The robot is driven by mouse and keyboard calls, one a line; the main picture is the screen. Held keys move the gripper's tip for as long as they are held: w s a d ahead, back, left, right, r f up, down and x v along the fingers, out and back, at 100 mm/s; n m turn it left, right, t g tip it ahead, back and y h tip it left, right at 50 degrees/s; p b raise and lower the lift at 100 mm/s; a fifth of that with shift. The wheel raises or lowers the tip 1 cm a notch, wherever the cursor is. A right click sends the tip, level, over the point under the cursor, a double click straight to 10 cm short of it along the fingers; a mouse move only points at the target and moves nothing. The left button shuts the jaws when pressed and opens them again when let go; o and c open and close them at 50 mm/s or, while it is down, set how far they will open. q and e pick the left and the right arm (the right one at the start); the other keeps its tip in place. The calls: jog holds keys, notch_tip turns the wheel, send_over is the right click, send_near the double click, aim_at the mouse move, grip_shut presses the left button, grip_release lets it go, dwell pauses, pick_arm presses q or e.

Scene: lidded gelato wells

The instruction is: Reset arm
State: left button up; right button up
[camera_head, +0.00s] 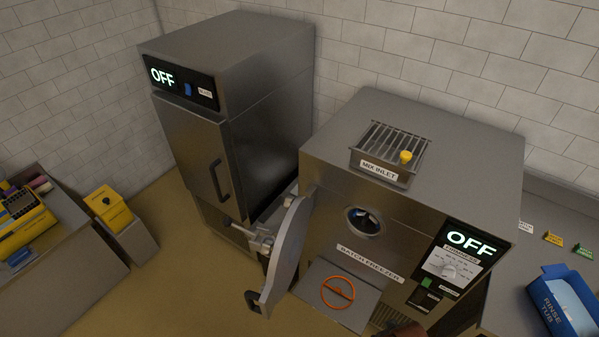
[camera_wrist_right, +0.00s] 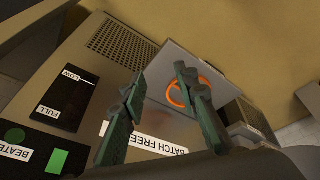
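My right gripper (camera_wrist_right: 160,76) shows in the right wrist view with its two dark green fingers apart and nothing between them. My left gripper is not in view.
A tall metal cabinet (camera_head: 250,80) marked OFF stands left of the freezer, its door shut. A blue rinse tub (camera_head: 562,300) sits on the right counter. Yellow containers (camera_head: 108,207) are at far left. Open yellow floor (camera_head: 150,275) lies between.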

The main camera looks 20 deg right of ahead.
jog(key=s+a+f+g, duration=0.1)
jog(key=s+f, duration=0.2)
jog(key=f, duration=2.3)
jog(key=s+f+n+g, duration=0.1)
jog(key=s+f, duration=1.6)
jog(key=s, duration=0.2)
jog(key=shift+s+a+f+y, duration=0.2)
jog(key=shift+s+y, duration=0.1)
jog(key=shift+s, duration=0.05)
